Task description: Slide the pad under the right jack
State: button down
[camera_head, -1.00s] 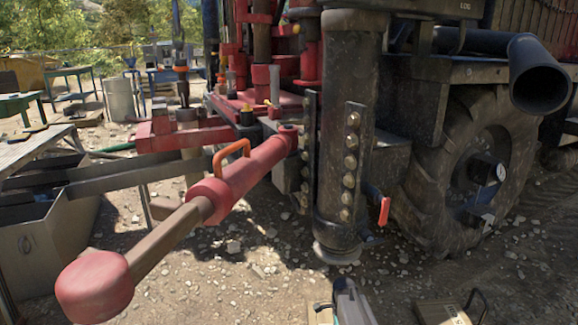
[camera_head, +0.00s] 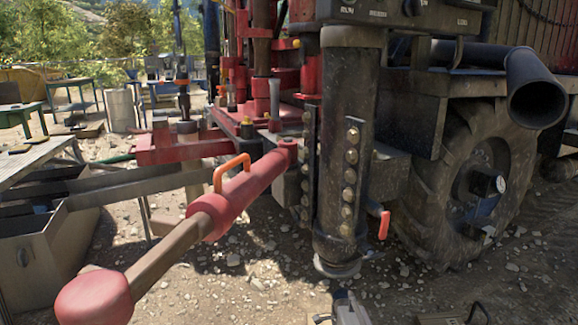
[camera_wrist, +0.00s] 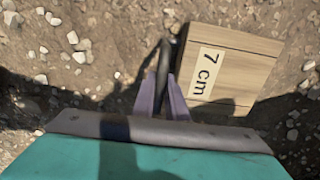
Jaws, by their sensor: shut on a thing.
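A wooden pad labelled "7 cm" (camera_wrist: 232,72) lies over gravel in the wrist view, with a black handle at its left edge. My gripper (camera_wrist: 163,92) is shut on that handle, and the pad is to the right of the fingers. In the head view the wrist end shows at the bottom edge, with a strip of wood beside it, probably this pad (camera_head: 321,319). The dark cylindrical right jack (camera_head: 345,120) stands upright beyond it. Its round foot (camera_head: 337,265) is just above or on the gravel; I cannot tell which. The pad is in front of the foot, apart from it.
Another wooden pad (camera_head: 438,319) with a black handle lies at the bottom right. A red-ended lever (camera_head: 97,297) reaches towards me at left. A red handle (camera_head: 384,224) and large tyre (camera_head: 465,180) are right of the jack. Gravel before the foot looks clear.

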jog(key=shift+w, duration=0.5)
jog(key=c, duration=1.3)
grip_release()
jog(key=shift+s, duration=0.1)
jog(key=shift+r+p, duration=4.1)
jog(key=shift+r, duration=0.9)
